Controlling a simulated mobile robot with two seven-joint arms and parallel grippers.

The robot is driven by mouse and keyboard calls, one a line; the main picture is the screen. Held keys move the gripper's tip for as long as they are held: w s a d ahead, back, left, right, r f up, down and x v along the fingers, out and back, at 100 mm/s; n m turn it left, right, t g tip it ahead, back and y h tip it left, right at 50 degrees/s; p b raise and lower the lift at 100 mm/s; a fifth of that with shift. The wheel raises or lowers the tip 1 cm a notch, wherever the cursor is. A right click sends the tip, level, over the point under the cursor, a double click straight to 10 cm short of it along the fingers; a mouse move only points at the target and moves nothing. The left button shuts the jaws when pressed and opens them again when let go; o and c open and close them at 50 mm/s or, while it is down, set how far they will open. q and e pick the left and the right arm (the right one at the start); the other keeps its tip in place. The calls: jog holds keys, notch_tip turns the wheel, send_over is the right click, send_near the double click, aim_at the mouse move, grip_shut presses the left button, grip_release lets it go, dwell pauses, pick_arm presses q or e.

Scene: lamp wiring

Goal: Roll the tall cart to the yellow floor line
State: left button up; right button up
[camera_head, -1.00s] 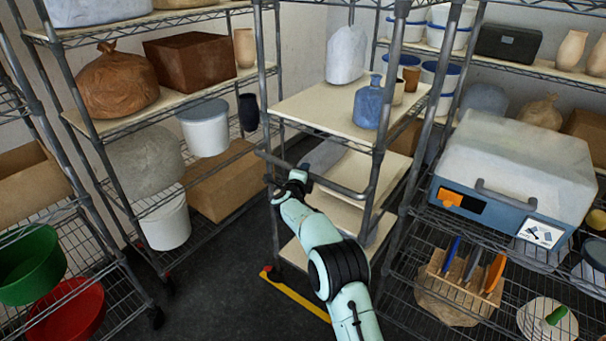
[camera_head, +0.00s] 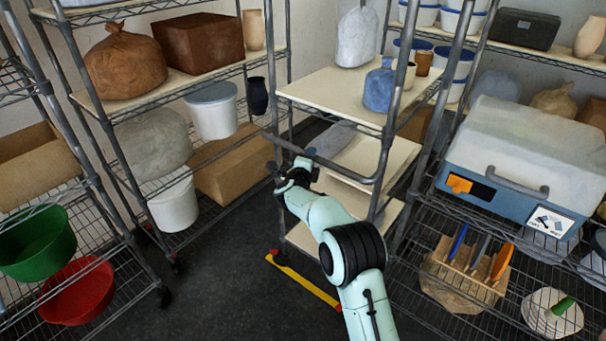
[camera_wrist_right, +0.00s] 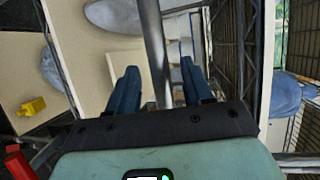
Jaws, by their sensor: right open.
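The tall cart (camera_head: 335,98) stands upright in the middle of the head view, with pale shelves, grey posts and a grey push handle (camera_head: 345,176) on its near side. The yellow floor line (camera_head: 305,284) lies on the dark floor, close to the cart's near lower left corner; my arm covers part of the floor there. My right gripper (camera_head: 296,172) is open near the left part of the handle. In the wrist view a grey bar (camera_wrist_right: 154,45) runs between its two spread blue fingers (camera_wrist_right: 161,88); contact cannot be told. My left gripper is not in view.
The cart carries a blue jug (camera_head: 379,90) and a whitish bag (camera_head: 356,38). Wire racks stand close on both sides, the right one holding a blue-grey case (camera_head: 515,165). Dark floor (camera_head: 215,285) is free at the lower left, beside a red basin (camera_head: 74,292).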

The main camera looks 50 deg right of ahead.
jog(key=v, duration=1)
jog(key=shift+b, duration=0.35)
